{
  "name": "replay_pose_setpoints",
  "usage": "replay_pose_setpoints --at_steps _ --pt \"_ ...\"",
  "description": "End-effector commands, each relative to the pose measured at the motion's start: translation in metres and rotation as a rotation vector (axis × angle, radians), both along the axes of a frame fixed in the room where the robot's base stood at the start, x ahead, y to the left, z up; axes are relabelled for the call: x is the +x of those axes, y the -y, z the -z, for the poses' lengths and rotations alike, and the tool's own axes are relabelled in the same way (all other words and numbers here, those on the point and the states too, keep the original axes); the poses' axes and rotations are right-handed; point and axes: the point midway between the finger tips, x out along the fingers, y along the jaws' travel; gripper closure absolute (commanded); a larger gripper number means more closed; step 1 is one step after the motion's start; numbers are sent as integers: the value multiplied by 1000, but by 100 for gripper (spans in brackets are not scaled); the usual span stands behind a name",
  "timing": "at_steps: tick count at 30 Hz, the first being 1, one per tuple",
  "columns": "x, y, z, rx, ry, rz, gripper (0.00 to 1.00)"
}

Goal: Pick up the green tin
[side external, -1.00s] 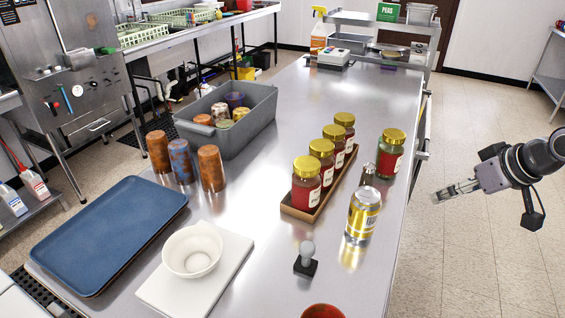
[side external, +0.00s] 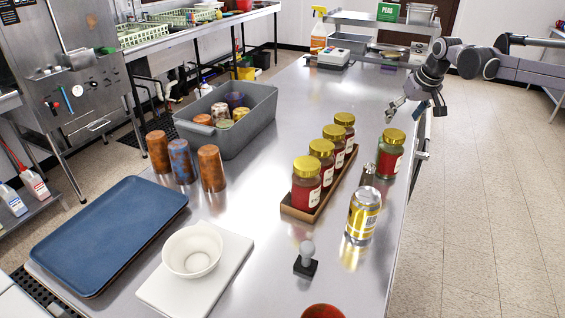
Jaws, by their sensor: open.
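A green tin (side external: 388,12) with white lettering that looks like "PEAS" stands upright on the top shelf of the metal cart (side external: 350,19) at the back. My gripper (side external: 391,113) is open and empty above the right edge of the steel table, behind the jar with the gold lid. It is well in front of the green tin and lower in the picture. The gap between its fingers is small in this view.
On the steel table (side external: 255,190), a gold-lidded jar (side external: 390,155), a row of jars in a tray (side external: 300,214), and a yellow can (side external: 362,216) stand near my gripper. A steel pot (side external: 421,14) is right of the tin. The table's far middle is clear.

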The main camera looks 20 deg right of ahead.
Motion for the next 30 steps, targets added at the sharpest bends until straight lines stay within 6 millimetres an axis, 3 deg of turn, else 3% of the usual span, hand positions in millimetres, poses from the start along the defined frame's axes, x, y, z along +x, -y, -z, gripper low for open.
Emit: replay_pose_setpoints --at_steps 3,7,14,22,30 --pt "23 13 17 3 -15 12 25" --pt "37 23 31 5 -27 20 25" --pt "48 29 48 6 -34 25 25" --pt "62 31 83 6 -33 25 25" --pt "68 32 101 6 -33 25 25"
